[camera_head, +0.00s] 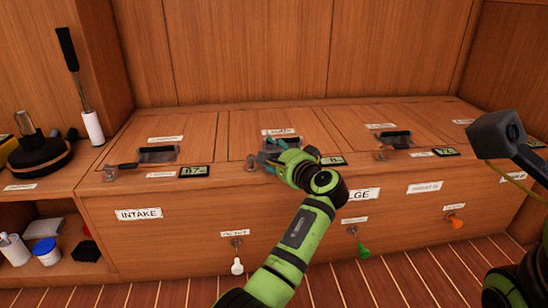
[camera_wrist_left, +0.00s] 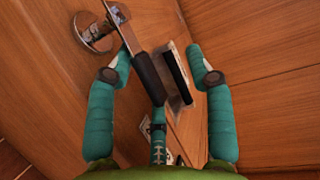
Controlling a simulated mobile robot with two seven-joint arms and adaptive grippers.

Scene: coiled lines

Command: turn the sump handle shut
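A lever handle with a metal bar and black grip (camera_wrist_left: 150,78) stands over the middle hatch of the wooden bench. Its round metal base (camera_wrist_left: 95,35) shows in the left wrist view, and its post (camera_head: 251,164) in the head view. The small labels are too blurred to confirm that this is the sump handle. My left gripper (camera_head: 273,151) reaches over it. The left finger is very close to the handle; contact is unclear. My right gripper is not in view.
Similar handles stand at the left hatch (camera_head: 122,167) and right hatch (camera_head: 390,152). Small displays (camera_head: 195,171) sit along the bench top. White (camera_head: 237,267), green (camera_head: 363,250) and orange (camera_head: 456,222) pulls hang on the front. A grey block (camera_head: 495,134) is at the right.

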